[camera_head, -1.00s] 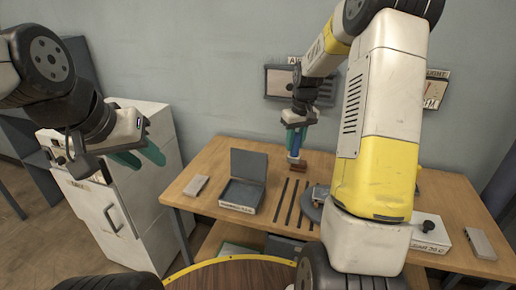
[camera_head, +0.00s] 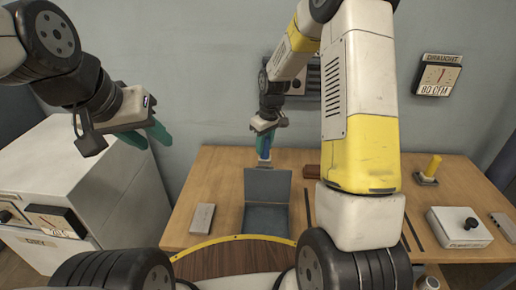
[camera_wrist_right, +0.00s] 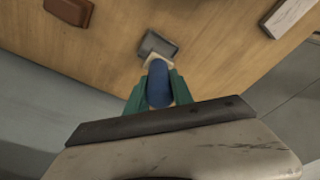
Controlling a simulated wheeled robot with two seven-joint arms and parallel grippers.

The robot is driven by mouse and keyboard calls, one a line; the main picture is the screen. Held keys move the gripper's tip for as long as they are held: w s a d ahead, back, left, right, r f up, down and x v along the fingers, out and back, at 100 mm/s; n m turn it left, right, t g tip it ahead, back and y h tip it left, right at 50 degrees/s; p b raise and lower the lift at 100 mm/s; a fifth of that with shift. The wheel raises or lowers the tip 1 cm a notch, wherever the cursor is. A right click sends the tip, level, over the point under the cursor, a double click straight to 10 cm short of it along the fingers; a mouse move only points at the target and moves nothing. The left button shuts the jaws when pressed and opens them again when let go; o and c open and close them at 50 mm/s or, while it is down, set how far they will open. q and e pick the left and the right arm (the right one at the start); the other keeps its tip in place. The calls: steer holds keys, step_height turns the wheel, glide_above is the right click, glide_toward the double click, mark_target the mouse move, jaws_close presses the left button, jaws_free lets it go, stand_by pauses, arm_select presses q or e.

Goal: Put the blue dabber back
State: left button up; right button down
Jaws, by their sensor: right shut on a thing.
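The blue dabber (camera_head: 264,144) points down between the teal fingers of my right gripper (camera_head: 267,127), above the far part of the table behind an open grey case (camera_head: 267,186). In the right wrist view, the blue dabber (camera_wrist_right: 159,84) sits between both fingers of the right gripper (camera_wrist_right: 158,92), its pale end pointing at a small dark grey holder (camera_wrist_right: 156,44) on the table. I cannot tell whether they touch. The case lid hides this spot in the head view. My left gripper (camera_head: 146,136) is open and empty, over the white cabinet's side.
A brown block (camera_head: 312,171) lies right of the dabber. A pale grey block (camera_head: 203,217) lies left of the case. A yellow piece stands in a grey holder (camera_head: 427,179) at the right, behind a white box (camera_head: 461,229). A white cabinet (camera_head: 62,180) stands left.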

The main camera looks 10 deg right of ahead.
mark_target(264, 157)
steer(key=shift+f, duration=2.6)
steer(key=shift+f, duration=0.1)
steer(key=c, duration=1.1)
jaws_free()
steer(key=r, duration=0.4)
steer(key=s+r, duration=0.1)
steer(key=r, duration=0.3)
steer(key=d+r, duration=0.1)
steer(key=r, duration=0.3)
steer(key=shift+s+r, duration=0.2)
steer(key=shift+s, duration=0.15)
steer(key=s+d+r+m+t, duration=0.1)
steer(key=s+r+m+t, duration=0.25)
steer(key=s+r, duration=1.2)
steer(key=s+r+m+t+y, duration=0.1)
steer(key=s+m, duration=0.1)
steer(key=s, duration=0.8)
steer(key=shift+d+m, duration=0.15)
steer(key=shift+m, duration=0.2)
